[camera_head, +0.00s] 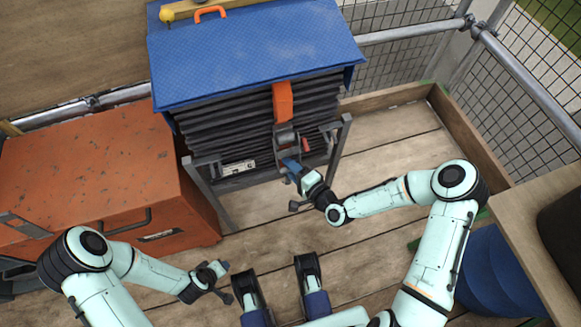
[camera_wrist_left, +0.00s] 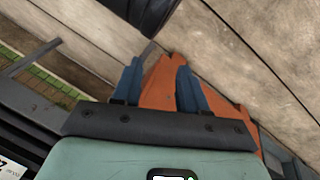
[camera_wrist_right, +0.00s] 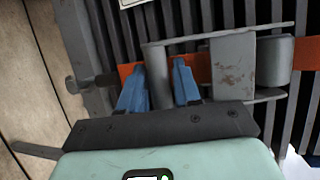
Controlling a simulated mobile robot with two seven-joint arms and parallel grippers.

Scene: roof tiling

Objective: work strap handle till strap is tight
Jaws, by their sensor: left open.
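An orange strap (camera_head: 283,100) runs down the front of a stack of dark tiles (camera_head: 250,125). A grey metal ratchet (camera_head: 287,140) sits on it, and the strap and ratchet (camera_wrist_right: 233,68) fill the upper right wrist view. My right gripper (camera_head: 291,168) is at the ratchet's lower end. In its wrist view the grey strap handle (camera_wrist_right: 158,78) lies between the two blue fingers, which close around its bar. I cannot see how taut the strap is. My left gripper (camera_wrist_left: 158,75) is open and empty, low above the floor at the left.
A blue cover (camera_head: 250,55) lies over the stack, which stands in a grey metal frame (camera_head: 338,150). An orange chest (camera_head: 100,180) stands left. Wire mesh (camera_head: 410,70) and a wooden toe board (camera_head: 465,140) bound the right. Bare planks (camera_head: 385,135) lie between.

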